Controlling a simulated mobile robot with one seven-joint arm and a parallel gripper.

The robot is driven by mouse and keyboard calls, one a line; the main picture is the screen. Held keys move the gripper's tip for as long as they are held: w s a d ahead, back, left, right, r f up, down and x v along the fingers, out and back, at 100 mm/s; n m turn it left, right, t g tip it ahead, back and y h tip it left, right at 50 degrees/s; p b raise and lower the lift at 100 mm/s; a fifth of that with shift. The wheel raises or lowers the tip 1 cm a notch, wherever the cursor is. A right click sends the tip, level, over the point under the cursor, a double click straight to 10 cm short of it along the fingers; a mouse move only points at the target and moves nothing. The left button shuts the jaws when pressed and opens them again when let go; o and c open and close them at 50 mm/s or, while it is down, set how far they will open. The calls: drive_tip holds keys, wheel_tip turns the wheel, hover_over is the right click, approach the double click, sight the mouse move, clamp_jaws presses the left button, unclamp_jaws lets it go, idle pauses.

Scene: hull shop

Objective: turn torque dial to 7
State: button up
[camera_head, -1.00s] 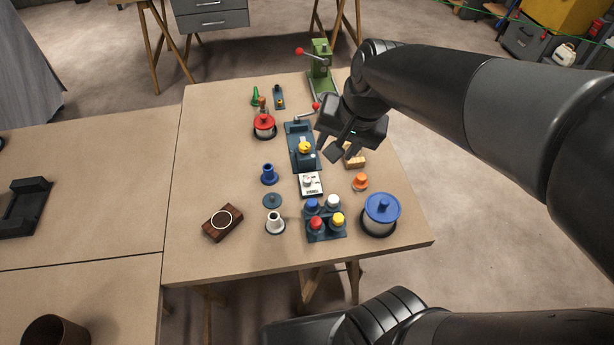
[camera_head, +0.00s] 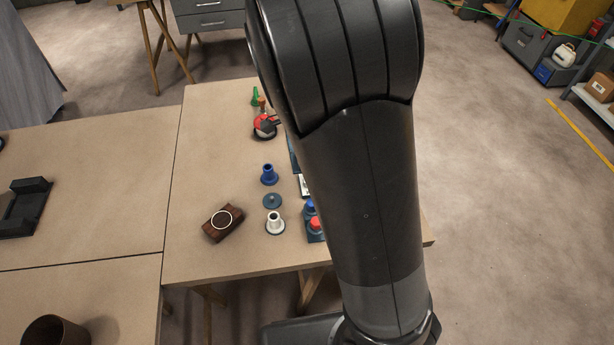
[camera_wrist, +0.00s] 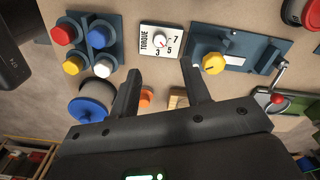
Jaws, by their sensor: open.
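The torque dial (camera_wrist: 160,40) is a pale round knob on a white plate marked TORQUE, with 3, 5 and 7 printed around it. It is at the upper middle of the wrist view. A small red mark shows at the knob, but I cannot tell which number it points to. In the head view only a sliver of the plate (camera_head: 304,186) shows beside my arm. My gripper (camera_wrist: 160,67) is open and empty, its two fingers pointing toward the dial plate, one to each side below it in the picture. They appear apart from the knob.
A block with red, blue, yellow and white buttons (camera_wrist: 88,28) is left of the dial. A blue fixture with a yellow knob (camera_wrist: 213,63) is right. A blue-lidded pot (camera_wrist: 88,110) and an orange knob (camera_wrist: 145,97) are close below.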

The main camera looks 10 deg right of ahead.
wheel_tip(320, 180, down, 10)
drive_tip(key=shift+f, duration=0.15)
idle(0.3)
drive_tip(key=shift+c, duration=0.5)
clamp_jaws()
drive_tip(key=shift+n, duration=0.4)
drive_tip(key=n, duration=0.3)
drive_tip(key=shift+n, duration=2.2)
